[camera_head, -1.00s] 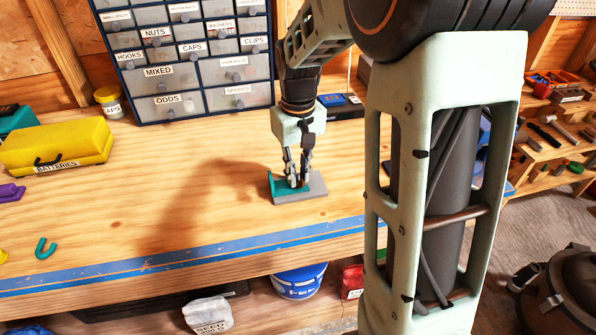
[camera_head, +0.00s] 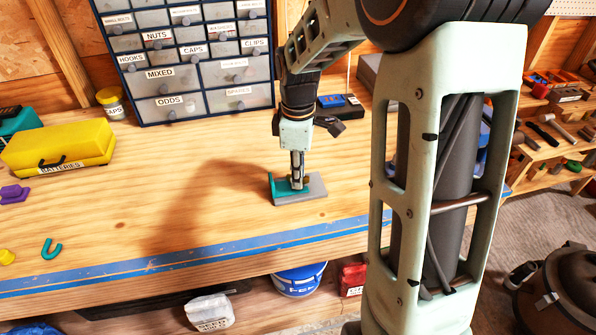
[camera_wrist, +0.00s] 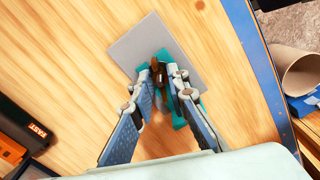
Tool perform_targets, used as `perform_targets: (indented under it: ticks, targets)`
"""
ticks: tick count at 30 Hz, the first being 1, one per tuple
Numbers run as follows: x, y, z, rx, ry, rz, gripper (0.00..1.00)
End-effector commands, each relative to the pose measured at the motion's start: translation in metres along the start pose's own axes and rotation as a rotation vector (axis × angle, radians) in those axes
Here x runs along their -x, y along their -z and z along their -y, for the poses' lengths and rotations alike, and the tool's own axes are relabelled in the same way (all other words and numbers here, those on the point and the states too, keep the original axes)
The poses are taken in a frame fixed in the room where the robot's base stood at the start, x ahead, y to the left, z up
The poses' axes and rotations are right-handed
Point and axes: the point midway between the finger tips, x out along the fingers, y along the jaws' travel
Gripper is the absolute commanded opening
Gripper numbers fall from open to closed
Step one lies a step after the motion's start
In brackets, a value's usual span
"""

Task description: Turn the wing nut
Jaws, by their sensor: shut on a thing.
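A small fixture stands on the workbench, made of a grey plate (camera_wrist: 140,43) and a teal bracket (camera_wrist: 196,88). It also shows in the head view, with the teal bracket (camera_head: 279,187) on the left of the grey plate (camera_head: 312,192). The wing nut (camera_wrist: 158,72) is a small dark brown piece at the bracket, seen in the wrist view between my fingertips. My gripper (camera_wrist: 168,75) points straight down and is shut on it. In the head view my gripper (camera_head: 297,182) hides the wing nut.
A yellow batteries case (camera_head: 58,146) lies at the bench's left, near a teal U-shaped piece (camera_head: 51,248). A drawer cabinet (camera_head: 185,60) stands at the back. The bench (camera_head: 150,190) around the fixture is mostly clear. Blue tape (camera_head: 180,253) runs along the front edge.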

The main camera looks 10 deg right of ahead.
Motion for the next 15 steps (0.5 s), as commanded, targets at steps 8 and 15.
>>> perform_targets:
  ticks: [8,15]
  targets:
    - [0.0009,-0.0007,0.001,0.263,0.004,0.001,0.0]
    - [0.0012,-0.0008,0.0011,0.492,0.005,0.0,0.0]
